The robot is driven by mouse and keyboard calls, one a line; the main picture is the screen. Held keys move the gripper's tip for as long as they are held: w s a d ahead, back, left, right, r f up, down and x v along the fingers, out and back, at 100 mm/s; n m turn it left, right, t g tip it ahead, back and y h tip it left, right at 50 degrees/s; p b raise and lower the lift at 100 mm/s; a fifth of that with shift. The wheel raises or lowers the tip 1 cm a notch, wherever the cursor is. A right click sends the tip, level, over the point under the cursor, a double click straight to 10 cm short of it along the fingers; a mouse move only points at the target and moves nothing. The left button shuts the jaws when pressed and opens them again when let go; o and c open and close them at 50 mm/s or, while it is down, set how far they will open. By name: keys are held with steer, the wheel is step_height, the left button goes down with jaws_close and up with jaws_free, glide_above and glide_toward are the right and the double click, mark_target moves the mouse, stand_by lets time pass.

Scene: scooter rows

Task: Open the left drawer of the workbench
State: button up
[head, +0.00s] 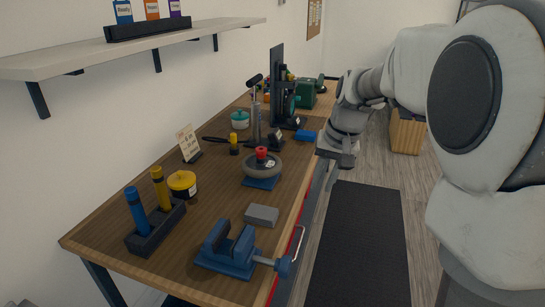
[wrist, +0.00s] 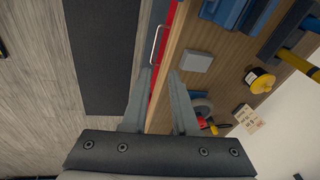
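The workbench (head: 200,230) has a wooden top and runs away from me along the wall. A red drawer front (head: 290,266) with a pale bar handle (head: 299,243) shows under its near right edge. The wrist view also shows the red drawer front (wrist: 167,50) and the handle (wrist: 155,45). The drawer looks closed. My gripper (head: 338,150) is beside the bench's right edge, farther along than this handle. In the wrist view my gripper (wrist: 160,78) has its two fingers apart and empty, with the bench edge showing between them. The handle lies beyond the fingertips, not touched.
A blue vise (head: 228,250), a grey block (head: 262,215) and a round device on a blue base (head: 262,168) stand near the bench's right edge. A dark mat (head: 360,240) lies on the floor beside the bench. A wooden box (head: 407,133) stands farther back.

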steer(key=m+g, duration=0.1)
steer(key=g, duration=0.1)
glide_toward(300, 239)
steer(key=shift+y, duration=0.3)
steer(key=f, duration=0.2)
steer(key=f+b, duration=0.1)
steer(key=f, duration=0.4)
steer(key=shift+a+f, duration=0.35)
steer(key=shift+a, duration=0.05)
jaws_close()
stand_by(0.6)
